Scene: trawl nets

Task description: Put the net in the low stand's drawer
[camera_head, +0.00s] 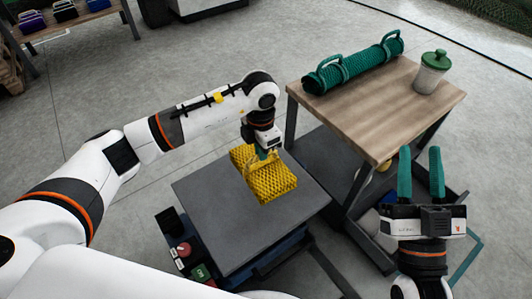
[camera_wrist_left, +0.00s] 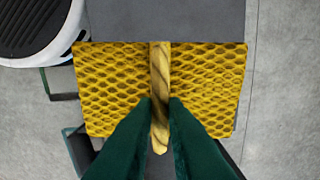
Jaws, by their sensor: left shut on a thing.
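The yellow net (camera_head: 266,181) is a folded mesh bundle with a strap handle, over the grey top of the low stand (camera_head: 215,220). My left gripper (camera_head: 264,153) comes down on it from above. In the left wrist view the green fingers (camera_wrist_left: 160,100) are shut on the net's strap, with yellow mesh (camera_wrist_left: 112,85) on both sides. I cannot tell whether the net touches the top. The stand's drawer is not clearly visible. My right gripper (camera_head: 421,172) is open and empty, fingers apart, at the right.
A wooden-topped table (camera_head: 375,110) stands right of the low stand, bearing a green rolled net (camera_head: 352,66) and a jar with a green lid (camera_head: 432,72). A control box with a red button (camera_head: 184,250) is on the stand's left side. Floor is open at left.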

